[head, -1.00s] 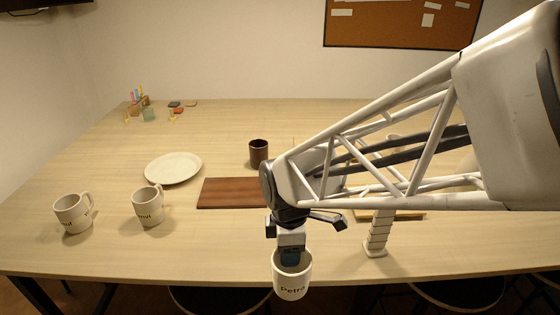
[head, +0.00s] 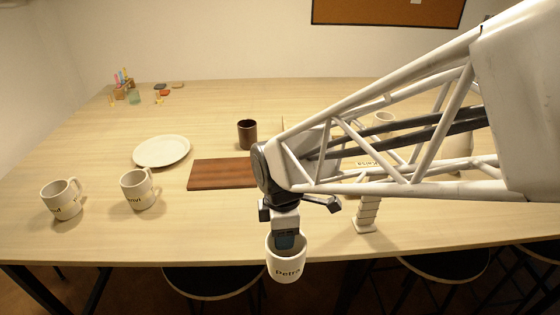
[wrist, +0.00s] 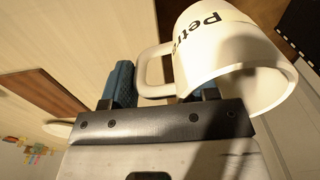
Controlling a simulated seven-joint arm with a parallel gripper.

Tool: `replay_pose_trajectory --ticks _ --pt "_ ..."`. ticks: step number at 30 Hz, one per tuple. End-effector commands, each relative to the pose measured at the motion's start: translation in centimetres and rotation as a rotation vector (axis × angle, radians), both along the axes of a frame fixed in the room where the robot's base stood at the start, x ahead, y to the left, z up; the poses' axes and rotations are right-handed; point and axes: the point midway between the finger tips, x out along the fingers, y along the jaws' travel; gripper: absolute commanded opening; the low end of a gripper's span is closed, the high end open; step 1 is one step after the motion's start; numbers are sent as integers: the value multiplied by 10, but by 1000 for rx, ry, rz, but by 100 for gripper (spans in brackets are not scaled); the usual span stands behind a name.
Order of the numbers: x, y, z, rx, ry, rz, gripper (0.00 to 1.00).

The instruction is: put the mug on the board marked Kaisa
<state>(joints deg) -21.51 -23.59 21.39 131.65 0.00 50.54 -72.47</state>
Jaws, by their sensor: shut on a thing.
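The white mug with "Petra" on it (head: 284,268) hangs below my gripper (head: 287,240), near the table's front edge in the head view. In the wrist view the same mug (wrist: 225,50) has its handle between the blue fingers, and my gripper is shut on it. The mug is tilted in the wrist view and roughly upright in the head view. A pale label that seems to read "Kaisa" (head: 362,163) shows behind my arm. The board under it is mostly hidden by my arm, so its outline is unclear.
Two white mugs, (head: 62,201) and (head: 138,191), stand at the left. A plate (head: 162,151), a dark brown board (head: 222,174) and a brown cup (head: 247,133) lie farther in. A pale stacked object (head: 367,213) stands right of the held mug.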

Motion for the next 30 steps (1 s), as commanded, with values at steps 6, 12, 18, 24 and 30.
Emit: replay_pose_trajectory --ticks 6,12,18,24,30 --pt "7 -3 2 0 0 -29 15" --pt "27 -13 8 1 0 -115 15" --pt "58 -31 17 1 0 -260 15" --pt "94 -57 27 2 1 -426 15" --pt "127 -86 36 2 1 -592 15"
